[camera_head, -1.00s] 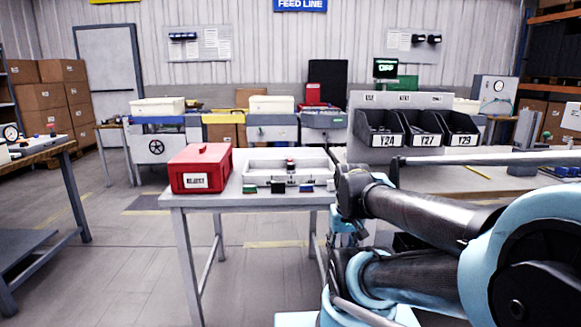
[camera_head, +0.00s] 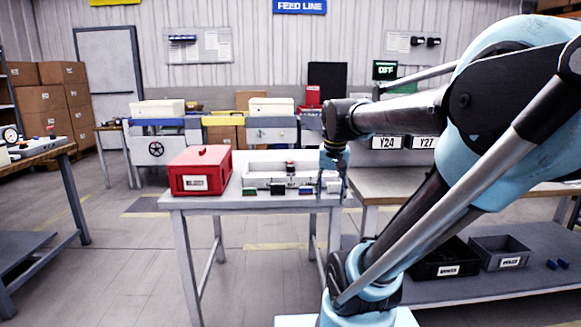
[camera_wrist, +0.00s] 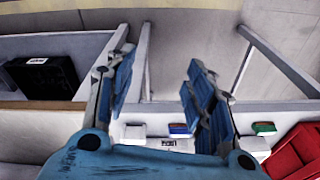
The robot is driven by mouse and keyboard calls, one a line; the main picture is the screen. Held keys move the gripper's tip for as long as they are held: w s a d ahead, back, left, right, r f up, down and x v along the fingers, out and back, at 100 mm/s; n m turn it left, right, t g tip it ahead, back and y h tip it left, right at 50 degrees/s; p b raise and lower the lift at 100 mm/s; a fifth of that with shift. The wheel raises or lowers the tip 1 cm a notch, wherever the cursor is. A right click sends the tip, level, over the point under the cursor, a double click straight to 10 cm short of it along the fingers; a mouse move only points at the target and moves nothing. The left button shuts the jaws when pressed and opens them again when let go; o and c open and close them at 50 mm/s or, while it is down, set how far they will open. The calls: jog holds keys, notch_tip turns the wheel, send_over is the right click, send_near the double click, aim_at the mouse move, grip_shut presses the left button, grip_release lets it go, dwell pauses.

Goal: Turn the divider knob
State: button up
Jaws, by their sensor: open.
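A white tray (camera_head: 262,167) with a small upright dark knob with a reddish top (camera_head: 291,168) stands on the grey table in the head view. I cannot tell for certain whether this is the divider knob. My gripper (camera_head: 335,180) hangs pointing down at the tray's right end, to the right of the knob and apart from it. In the wrist view my gripper (camera_wrist: 160,75) is open and empty, with blue finger pads spread over the table's front edge and floor. The tray shows partly at the bottom of that view; the knob is not clear there.
A red lidded box (camera_head: 200,170) stands left of the tray. Several small coloured blocks lie along its front, including a green one (camera_head: 249,191) and a black one (camera_head: 278,190). A second table (camera_head: 390,187) with labelled bins is at the right, partly behind my arm.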

jog(key=w+a+r+m, duration=0.35)
jog(key=w+r, duration=0.75)
jog(key=w, duration=0.4)
notch_tip(320, 180, up, 6)
jog(key=m+g, duration=0.2)
jog(key=m, duration=0.1)
send_over(291, 165)
notch_tip(291, 165, down, 17)
jog(key=shift+s+a+f, duration=0.1)
jog(key=shift+s, duration=0.05)
jog(key=c, duration=1.1)
